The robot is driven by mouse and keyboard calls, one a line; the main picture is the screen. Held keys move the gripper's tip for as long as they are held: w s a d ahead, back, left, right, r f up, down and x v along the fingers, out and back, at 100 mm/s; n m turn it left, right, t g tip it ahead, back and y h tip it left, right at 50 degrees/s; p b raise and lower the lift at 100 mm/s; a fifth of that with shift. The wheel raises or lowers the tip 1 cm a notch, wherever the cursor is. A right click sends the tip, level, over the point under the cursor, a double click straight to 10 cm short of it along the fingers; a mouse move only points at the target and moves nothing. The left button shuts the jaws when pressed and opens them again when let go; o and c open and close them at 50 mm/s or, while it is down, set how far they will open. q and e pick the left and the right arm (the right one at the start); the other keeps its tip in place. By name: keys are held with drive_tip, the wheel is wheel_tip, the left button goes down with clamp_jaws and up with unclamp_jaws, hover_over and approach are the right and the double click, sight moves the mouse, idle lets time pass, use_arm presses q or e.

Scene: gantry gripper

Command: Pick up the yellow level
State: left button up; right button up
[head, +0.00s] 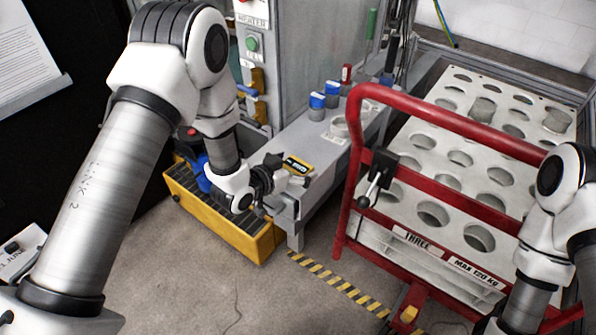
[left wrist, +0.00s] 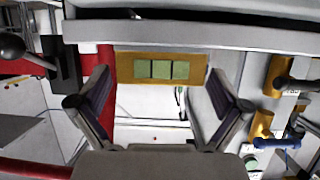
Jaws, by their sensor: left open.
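The yellow level (head: 297,165) lies on the near end of the grey bench in the head view. In the left wrist view the level (left wrist: 124,66) shows as a yellow bar with green windows, ahead of my fingers. My left gripper (head: 283,178) is open and empty at the bench's near end, close beside the level. In the left wrist view its fingers (left wrist: 158,95) are spread wide, with the level beyond them and roughly centred. I cannot tell whether they touch it. My right arm shows at the right edge, but its gripper is out of view.
The grey bench (head: 318,157) carries blue-topped cylinders (head: 317,104) farther back. A red-framed cart (head: 352,190) with a holed tray stands right of it. A yellow crate (head: 228,228) sits on the floor to the left.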

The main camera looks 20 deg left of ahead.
use_arm(q)
drive_tip(key=shift+w+d+f, duration=0.1)
drive_tip(key=shift+w+f, duration=0.1)
drive_tip(key=shift+w, duration=0.2)
drive_tip(key=shift+s, duration=0.1)
drive_tip(key=c, duration=1.2)
drive_tip(key=shift+r, duration=0.15)
